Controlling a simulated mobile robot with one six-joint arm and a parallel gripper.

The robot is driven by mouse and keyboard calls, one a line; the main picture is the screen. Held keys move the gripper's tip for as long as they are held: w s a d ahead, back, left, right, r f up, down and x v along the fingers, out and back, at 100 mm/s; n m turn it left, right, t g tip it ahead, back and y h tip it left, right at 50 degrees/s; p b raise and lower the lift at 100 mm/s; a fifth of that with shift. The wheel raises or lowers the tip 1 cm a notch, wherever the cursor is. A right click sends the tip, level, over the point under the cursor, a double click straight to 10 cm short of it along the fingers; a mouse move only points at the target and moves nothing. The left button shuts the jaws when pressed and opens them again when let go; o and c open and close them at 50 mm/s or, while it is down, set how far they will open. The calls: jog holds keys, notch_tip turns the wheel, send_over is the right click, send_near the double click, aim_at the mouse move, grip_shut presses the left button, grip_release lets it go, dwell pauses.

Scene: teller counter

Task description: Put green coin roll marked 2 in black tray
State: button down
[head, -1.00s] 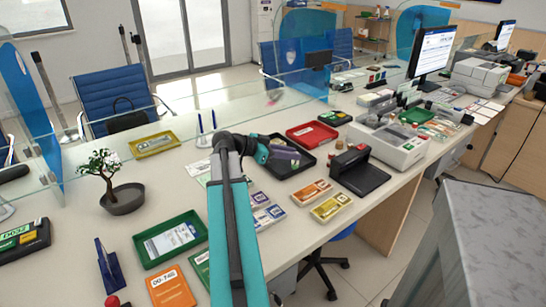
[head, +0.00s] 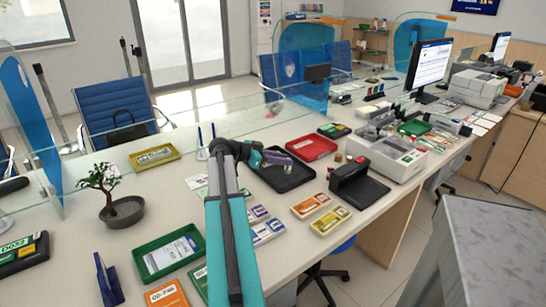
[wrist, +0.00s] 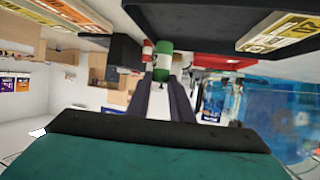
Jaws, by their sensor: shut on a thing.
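My gripper (wrist: 163,82) is shut on a green coin roll (wrist: 163,63) with a pale band, held between its fingertips in the wrist view. The number on the roll is not readable. In the head view my gripper (head: 289,160) is above the black tray (head: 292,184), reaching in from its left side. The held roll is too small to make out there. The wrist view is turned over, and the dark tray surface (wrist: 195,18) fills its upper middle. A red and white roll (wrist: 147,50) shows beside the green one.
A red tray (head: 312,149) lies just behind the black tray. Small coin rolls (head: 338,158) stand on the counter to its right, near a black device (head: 358,187). A clear glass screen stands behind.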

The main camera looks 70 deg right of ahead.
jog(key=w+d+p, duration=0.1)
jog(key=w+d, duration=0.5)
jog(key=d, duration=0.1)
jog(key=shift+w+d+f, duration=0.15)
jog(key=shift+d+f, duration=0.05)
jog(key=shift+f, duration=0.25)
jog(key=shift+f+p, duration=0.55)
jog(key=shift+f, duration=1.2)
jog(key=shift+f, duration=0.15)
jog(key=c, duration=1.6)
grip_release()
jog(key=shift+o, duration=0.2)
jog(key=shift+r, duration=0.2)
